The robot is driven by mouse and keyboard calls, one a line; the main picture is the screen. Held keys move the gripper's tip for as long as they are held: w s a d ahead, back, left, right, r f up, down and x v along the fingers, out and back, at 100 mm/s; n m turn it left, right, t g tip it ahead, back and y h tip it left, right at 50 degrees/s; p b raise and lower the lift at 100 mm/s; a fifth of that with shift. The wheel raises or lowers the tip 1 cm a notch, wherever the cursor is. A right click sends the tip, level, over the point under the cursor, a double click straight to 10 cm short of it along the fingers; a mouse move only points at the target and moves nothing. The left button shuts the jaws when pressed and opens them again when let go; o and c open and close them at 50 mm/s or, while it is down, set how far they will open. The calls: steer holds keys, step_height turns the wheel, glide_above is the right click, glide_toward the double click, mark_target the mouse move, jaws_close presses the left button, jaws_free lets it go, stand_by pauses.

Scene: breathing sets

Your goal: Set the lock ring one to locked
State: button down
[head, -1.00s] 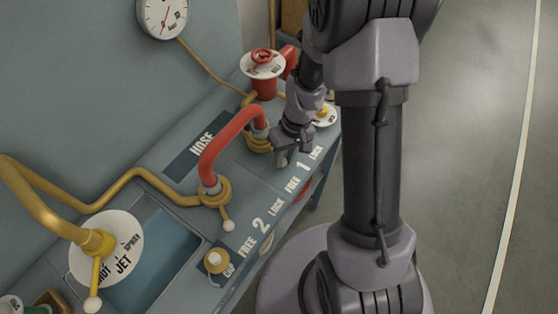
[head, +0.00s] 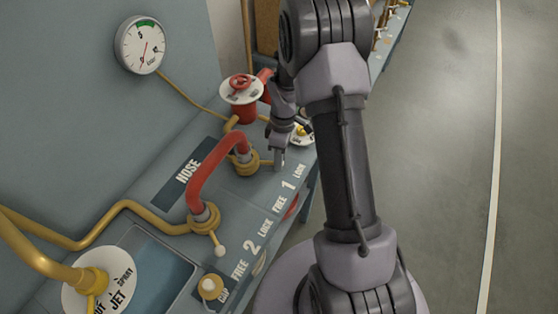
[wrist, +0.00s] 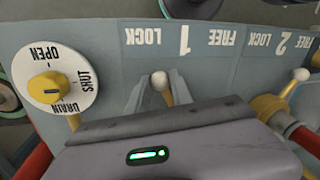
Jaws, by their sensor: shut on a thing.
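Lock ring one is a brass ring (head: 248,165) around the far end of the red hose (head: 217,165), by the printed 1. Its lever ends in a white knob (wrist: 160,81). My gripper (head: 279,167) is shut on this lever; in the wrist view its two fingers (wrist: 160,95) stand on either side of the knob. The knob lies between the printed LOCK (wrist: 140,37) and 1 (wrist: 184,40), on the LOCK side of the mark. Most of ring one is hidden behind my gripper body in the wrist view.
Lock ring two (head: 205,221) has its white knob (head: 221,250) toward FREE. A red valve post (head: 241,95) stands behind my gripper. A yellow-knobbed OPEN/SHUT/DRAIN dial (wrist: 52,88) is close beside it. The floor to the right is clear.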

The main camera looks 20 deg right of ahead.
steer(key=shift+w+d+n, duration=0.15)
steer(key=shift+w+n, duration=0.1)
steer(key=shift+n, duration=0.05)
stand_by(0.4)
steer(key=c, duration=1.1)
jaws_free()
steer(key=shift+c, duration=0.2)
steer(key=shift+r, duration=0.1)
step_height(320, 180, up, 17)
steer(key=w+d+p, duration=0.2)
steer(key=p, duration=0.3)
steer(key=shift+w, duration=0.35)
